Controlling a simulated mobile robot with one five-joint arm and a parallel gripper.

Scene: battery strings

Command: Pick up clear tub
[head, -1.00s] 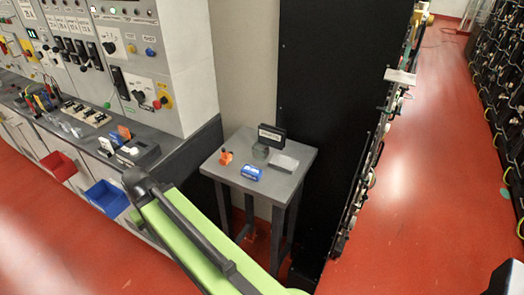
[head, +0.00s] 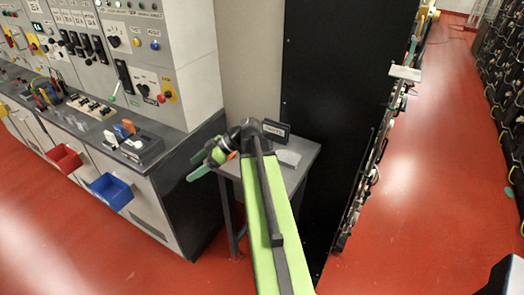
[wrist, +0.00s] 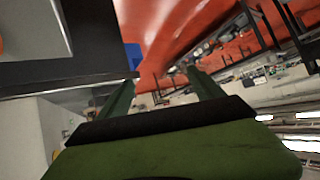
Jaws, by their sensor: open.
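A pale, clear-looking tub (head: 289,157) lies on the small grey table (head: 308,151) in the head view, just right of my arm. It is small there, and my arm may cover part of it. My gripper (head: 200,165) is open, left of the table's top and pointing left, away from the tub. In the wrist view its two green fingers (wrist: 160,78) stand apart with nothing between them. The tub cannot be made out in the wrist view.
A dark display block (head: 277,129) stands behind the tub. An orange item (head: 232,155) shows beside my arm. A tall black cabinet (head: 345,110) rises right of the table. The control bench with red (head: 64,158) and blue (head: 109,190) bins is at left.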

